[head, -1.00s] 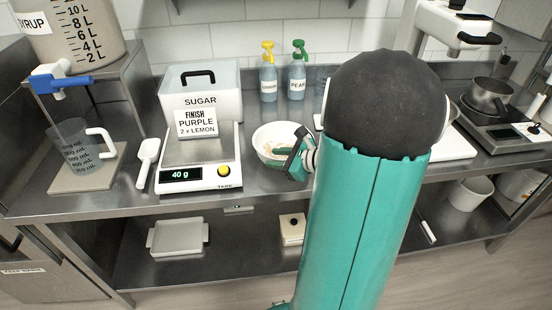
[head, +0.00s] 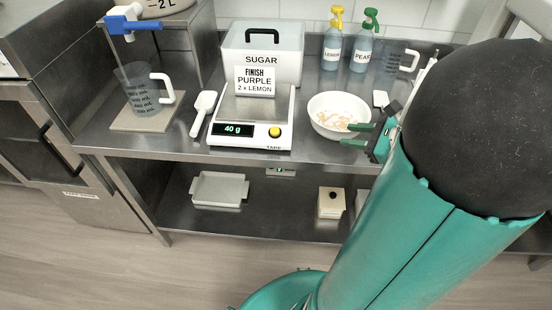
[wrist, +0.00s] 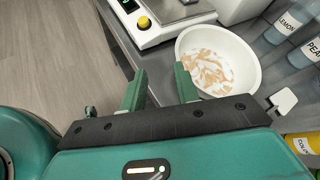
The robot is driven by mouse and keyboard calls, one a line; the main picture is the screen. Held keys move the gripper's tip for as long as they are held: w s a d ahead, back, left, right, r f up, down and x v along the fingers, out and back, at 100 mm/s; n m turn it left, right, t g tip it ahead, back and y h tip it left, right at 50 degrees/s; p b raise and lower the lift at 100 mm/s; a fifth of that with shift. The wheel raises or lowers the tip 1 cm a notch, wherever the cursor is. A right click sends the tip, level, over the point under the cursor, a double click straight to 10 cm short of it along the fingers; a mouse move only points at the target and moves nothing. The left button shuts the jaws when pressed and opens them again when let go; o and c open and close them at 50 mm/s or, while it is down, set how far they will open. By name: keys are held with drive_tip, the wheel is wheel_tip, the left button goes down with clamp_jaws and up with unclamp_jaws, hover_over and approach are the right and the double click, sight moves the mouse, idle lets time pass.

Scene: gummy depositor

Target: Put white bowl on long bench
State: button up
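The white bowl (head: 322,128) stands upright on a steel bench (head: 165,125), right of the scale, with pale orange and white pieces inside. It also shows in the wrist view (wrist: 241,58). My gripper (head: 356,135) is at the bowl's right front side in the head view, its green fingers apart. In the wrist view my gripper (wrist: 159,69) is open, with nothing held between the fingers; the right finger overlaps the bowl's near edge. I cannot tell whether it touches the bowl. I cannot tell whether this bench is the long bench.
A scale (head: 252,118) reading 40 g, a white scoop (head: 203,112), a jug (head: 140,92) and a sugar bin (head: 262,50) stand left of the bowl. Lemon (head: 333,48) and pear (head: 364,50) bottles stand behind. A lower shelf holds a tray (head: 218,188). Floor is clear at front left.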

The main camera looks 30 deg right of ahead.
drive_tip(key=s+a+r+n+g+h, duration=0.1)
drive_tip(key=a+r+n+g+h, duration=0.1)
drive_tip(key=a+n, duration=1.1)
drive_tip(key=s+a+r+n+g+h, duration=0.2)
drive_tip(key=a+r+n+g, duration=0.2)
drive_tip(key=a+n, duration=1)
drive_tip(key=shift+a+r+n, duration=0.2)
drive_tip(key=shift+r+n, duration=0.1)
drive_tip(key=shift+r, duration=0.05)
